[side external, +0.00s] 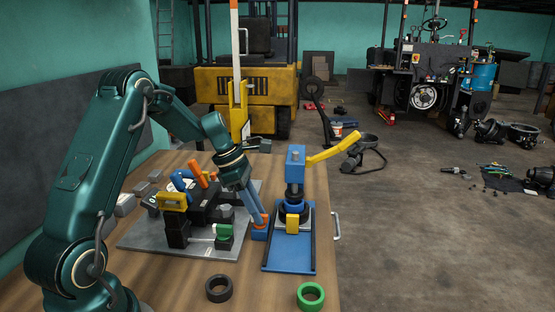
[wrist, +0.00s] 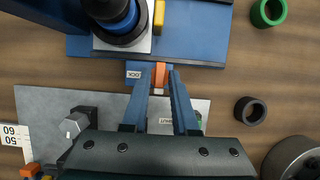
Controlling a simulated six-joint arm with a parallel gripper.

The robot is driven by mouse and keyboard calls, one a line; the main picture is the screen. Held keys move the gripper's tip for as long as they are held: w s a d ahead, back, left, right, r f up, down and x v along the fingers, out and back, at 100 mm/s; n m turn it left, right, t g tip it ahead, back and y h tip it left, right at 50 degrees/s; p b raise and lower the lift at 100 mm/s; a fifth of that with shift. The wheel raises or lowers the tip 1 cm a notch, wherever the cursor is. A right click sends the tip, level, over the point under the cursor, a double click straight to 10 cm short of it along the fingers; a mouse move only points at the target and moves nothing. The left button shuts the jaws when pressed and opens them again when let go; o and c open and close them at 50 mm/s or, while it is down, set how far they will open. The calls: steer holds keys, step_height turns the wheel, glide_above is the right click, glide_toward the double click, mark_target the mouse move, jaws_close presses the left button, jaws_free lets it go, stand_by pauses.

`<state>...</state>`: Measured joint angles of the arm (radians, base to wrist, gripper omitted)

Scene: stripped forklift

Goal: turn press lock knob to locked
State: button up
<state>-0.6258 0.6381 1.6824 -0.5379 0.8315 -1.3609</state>
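The orange press lock knob (wrist: 160,74) shows in the wrist view on a small blue block at the press's edge, beside a "LOCK" label (wrist: 133,74). Its bar points along the fingers' direction, beside the label rather than toward it. My gripper (wrist: 161,71) has its two blue fingers on either side of the knob, with no clear gap. In the side view my gripper (side external: 259,218) reaches down onto the knob, which is mostly hidden by the fingers. The blue press (side external: 295,165) with its yellow lever (side external: 334,147) stands just right of it.
A grey plate (side external: 150,238) with blocks and coloured handles lies to the left. A black ring (side external: 219,288) and a green ring (side external: 311,296) lie at the table's front. Bare wood lies around the rings.

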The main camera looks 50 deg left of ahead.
jaws_close()
steer(key=shift+m, duration=0.3)
steer(key=m+g, duration=0.1)
steer(key=m, duration=0.1)
steer(key=m+g+h, duration=0.1)
steer(key=m, duration=0.2)
steer(key=shift+w+a, duration=0.15)
steer(key=m+g, duration=0.1)
steer(key=m, duration=0.2)
steer(key=m+g, duration=0.1)
steer(key=m, duration=0.2)
steer(key=shift+w, duration=0.15)
steer(key=shift+m, duration=0.3)
steer(key=o, duration=0.5)
jaws_free()
